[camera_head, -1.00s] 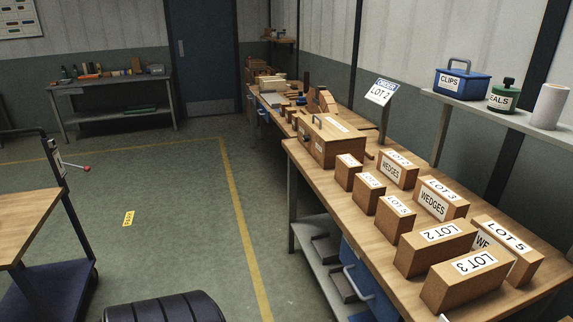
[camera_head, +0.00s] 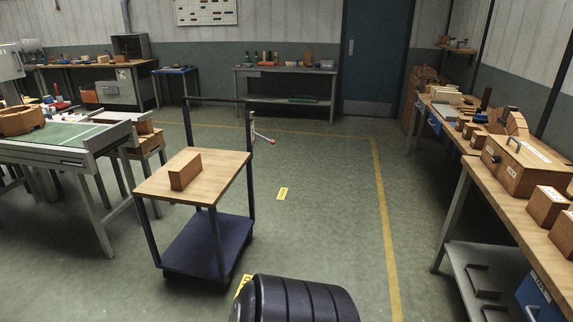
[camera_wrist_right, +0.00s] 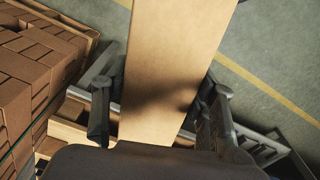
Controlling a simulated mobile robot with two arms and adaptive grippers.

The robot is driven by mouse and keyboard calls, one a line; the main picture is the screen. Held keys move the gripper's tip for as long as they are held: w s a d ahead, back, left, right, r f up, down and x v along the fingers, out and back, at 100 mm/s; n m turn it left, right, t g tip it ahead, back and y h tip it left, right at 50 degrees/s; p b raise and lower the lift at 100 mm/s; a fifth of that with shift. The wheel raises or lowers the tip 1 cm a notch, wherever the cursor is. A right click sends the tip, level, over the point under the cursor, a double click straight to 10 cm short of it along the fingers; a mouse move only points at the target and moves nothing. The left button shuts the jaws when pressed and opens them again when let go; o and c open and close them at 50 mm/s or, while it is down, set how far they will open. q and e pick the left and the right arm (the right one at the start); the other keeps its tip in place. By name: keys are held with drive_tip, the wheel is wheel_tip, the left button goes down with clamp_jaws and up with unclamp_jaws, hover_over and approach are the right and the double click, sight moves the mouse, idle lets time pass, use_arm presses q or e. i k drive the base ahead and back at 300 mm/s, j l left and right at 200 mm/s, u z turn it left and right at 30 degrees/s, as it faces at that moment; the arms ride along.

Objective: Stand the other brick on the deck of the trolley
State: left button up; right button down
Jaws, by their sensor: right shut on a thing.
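The trolley (camera_head: 170,195) stands on the floor left of centre in the head view, with a wooden top deck, a dark blue lower shelf and a dark handle frame at its back. One brown brick (camera_head: 185,170) rests on the top deck, near its middle. In the right wrist view my right gripper (camera_wrist_right: 158,110) is shut on a long tan-brown block (camera_wrist_right: 165,60), the other brick, with a finger on each side. Its far end runs out of the picture. The right gripper and held brick do not show in the head view. My left gripper is not in view.
A green-topped table (camera_head: 65,137) stands close left of the trolley. A long wooden workbench (camera_head: 495,185) with boxes runs along the right. Open floor (camera_head: 325,200) lies between. The right wrist view shows stacked bricks (camera_wrist_right: 35,85) on the left, close to the gripper.

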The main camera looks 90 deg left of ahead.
sight(214, 177)
drive_tip(key=j+u, duration=0.1)
drive_tip(key=u, duration=2.6)
drive_tip(key=i+j+u, duration=0.25)
drive_tip(key=i+j, duration=2.3)
drive_tip(key=i, duration=0.05)
